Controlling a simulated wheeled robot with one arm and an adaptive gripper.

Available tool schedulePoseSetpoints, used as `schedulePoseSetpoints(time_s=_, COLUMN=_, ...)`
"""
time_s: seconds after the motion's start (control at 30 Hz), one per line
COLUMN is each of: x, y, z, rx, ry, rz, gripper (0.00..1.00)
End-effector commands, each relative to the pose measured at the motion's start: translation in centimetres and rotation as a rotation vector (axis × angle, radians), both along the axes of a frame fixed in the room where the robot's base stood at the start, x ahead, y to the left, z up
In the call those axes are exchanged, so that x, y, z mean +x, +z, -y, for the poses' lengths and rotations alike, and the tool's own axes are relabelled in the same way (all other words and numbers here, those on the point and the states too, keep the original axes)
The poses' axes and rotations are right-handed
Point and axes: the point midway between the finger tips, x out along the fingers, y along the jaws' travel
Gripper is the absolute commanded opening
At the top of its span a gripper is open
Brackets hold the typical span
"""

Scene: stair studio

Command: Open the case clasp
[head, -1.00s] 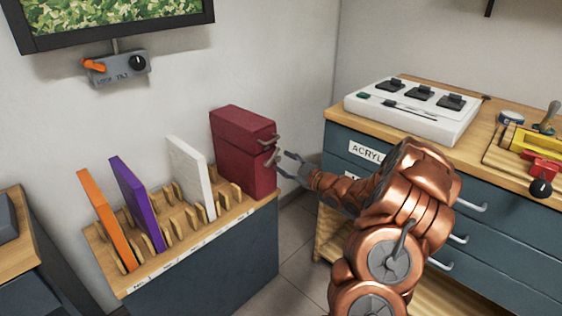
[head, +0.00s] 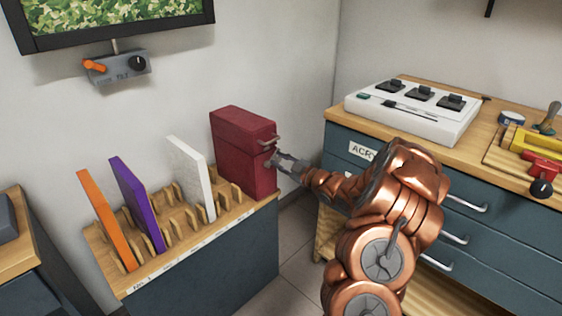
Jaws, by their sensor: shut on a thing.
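The dark red case (head: 243,152) stands upright at the right end of the slotted wooden rack top. A metal handle (head: 268,141) sticks out from the upper part of its right face. My gripper (head: 277,161) is at that face, just below the handle, with its fingers closed together on the clasp. The clasp itself is mostly hidden by my fingers. The seam between the case's upper and lower parts looks closed.
Orange (head: 107,220), purple (head: 137,204) and white (head: 191,177) panels stand in the rack (head: 205,236) left of the case. A drawer cabinet (head: 480,225) with a white control box (head: 413,110) stands at right. A narrow floor gap (head: 300,235) separates rack and cabinet.

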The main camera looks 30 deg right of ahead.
Motion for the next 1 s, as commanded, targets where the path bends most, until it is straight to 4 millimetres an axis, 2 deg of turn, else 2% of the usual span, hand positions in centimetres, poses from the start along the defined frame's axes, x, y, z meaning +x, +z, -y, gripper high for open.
schedulePoseSetpoints(time_s=0.03, x=0.0, y=0.0, z=0.0, rx=0.000, ry=0.000, rz=0.000, gripper=0.11)
schedulePoseSetpoints(time_s=0.17, x=0.0, y=0.0, z=0.0, rx=0.000, ry=0.000, rz=0.000, gripper=0.00)
schedulePoseSetpoints(time_s=0.47, x=0.0, y=0.1, z=0.1, rx=0.042, ry=0.002, rz=-0.011, gripper=0.00)
schedulePoseSetpoints(time_s=1.0, x=0.1, y=-0.9, z=0.6, rx=0.407, ry=0.001, rz=-0.096, gripper=0.00)
